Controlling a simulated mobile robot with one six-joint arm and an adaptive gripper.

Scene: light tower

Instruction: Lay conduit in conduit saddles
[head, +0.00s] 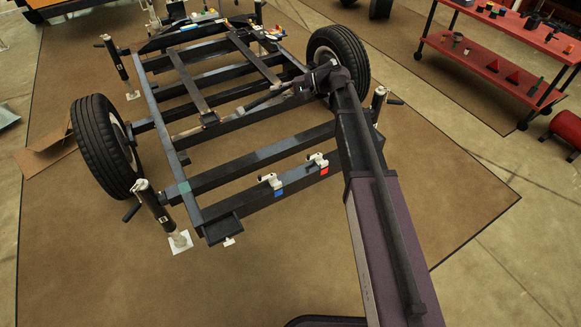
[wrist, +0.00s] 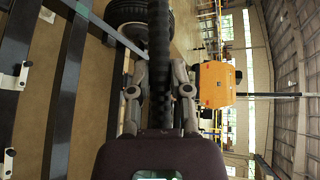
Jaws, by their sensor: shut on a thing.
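The conduit (wrist: 158,50) is a black ribbed tube in the wrist view. It runs up the middle of that picture between the fingers of my gripper (wrist: 159,91), which is shut on it. Two white conduit saddles are on the near crossbar: the left saddle (head: 270,181) above a blue mark and the right saddle (head: 318,160) above a red mark. My gripper is behind and apart from both. White saddles also show at the left in the wrist view (wrist: 22,76).
The black trailer frame (head: 250,158) has a left wheel (head: 105,147), a right wheel (head: 342,52) and corner jacks (head: 158,210). A red bench (head: 490,55) with small items stands at upper right. The brown mat (head: 110,270) is clear in front.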

